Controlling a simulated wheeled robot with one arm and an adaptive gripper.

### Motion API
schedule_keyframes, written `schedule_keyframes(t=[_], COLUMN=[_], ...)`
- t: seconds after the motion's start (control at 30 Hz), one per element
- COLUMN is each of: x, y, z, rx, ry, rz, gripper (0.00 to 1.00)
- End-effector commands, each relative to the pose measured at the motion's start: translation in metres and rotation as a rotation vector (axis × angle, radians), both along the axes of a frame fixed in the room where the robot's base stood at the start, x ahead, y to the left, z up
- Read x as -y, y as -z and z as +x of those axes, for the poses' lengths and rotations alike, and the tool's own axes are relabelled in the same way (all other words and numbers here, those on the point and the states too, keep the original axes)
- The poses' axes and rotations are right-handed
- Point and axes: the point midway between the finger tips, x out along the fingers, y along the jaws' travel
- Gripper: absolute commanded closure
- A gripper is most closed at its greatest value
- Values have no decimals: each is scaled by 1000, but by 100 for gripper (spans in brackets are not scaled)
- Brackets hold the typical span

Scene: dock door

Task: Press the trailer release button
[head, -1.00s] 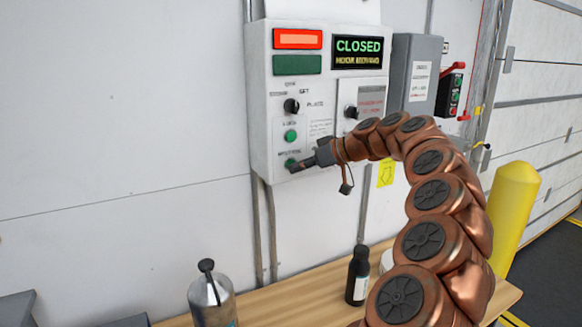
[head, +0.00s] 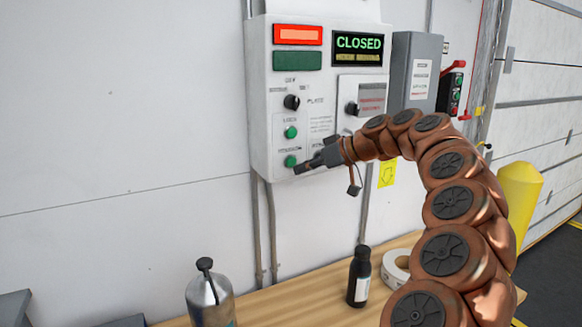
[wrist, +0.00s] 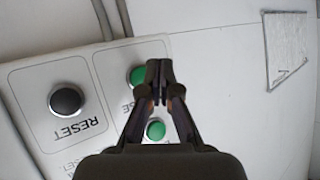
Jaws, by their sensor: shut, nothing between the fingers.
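A white control panel (head: 262,150) hangs on the wall. Two green buttons sit one above the other at its lower left. The lower one, seemingly the release button (head: 290,161), shows clear of my gripper (head: 298,169), whose tip is just to its lower right. In the wrist view the same green button (wrist: 136,76) is partly behind my fingertips (wrist: 159,74), its label cut to "SE". The upper green button (wrist: 155,130) shows between the fingers. My fingers are shut and empty. I cannot tell the gap between fingertips and panel.
A black RESET button (wrist: 66,101) sits beside the green ones. The panel has a lit red lamp (head: 297,34) and a display (head: 358,48) reading CLOSED. Below, a wooden bench (head: 280,302) carries a dark bottle (head: 358,277), a metal bottle (head: 209,298) and a white roll (head: 396,265).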

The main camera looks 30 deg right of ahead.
Motion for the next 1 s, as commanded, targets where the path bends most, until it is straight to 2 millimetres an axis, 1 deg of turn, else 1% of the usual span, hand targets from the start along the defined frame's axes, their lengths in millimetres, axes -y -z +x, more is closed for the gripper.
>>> schedule_keyframes(t=[0.03, 0.43, 0.53, 1.0], x=[0, -3, -3, -4], y=[3, 2, 1, 0], z=[-5, -35, -38, -38], rx=[2, 2, 2, 1], ry=[0, 2, 2, 0], rz=[0, 0, 0, 0], gripper=[100, 100, 100, 100])
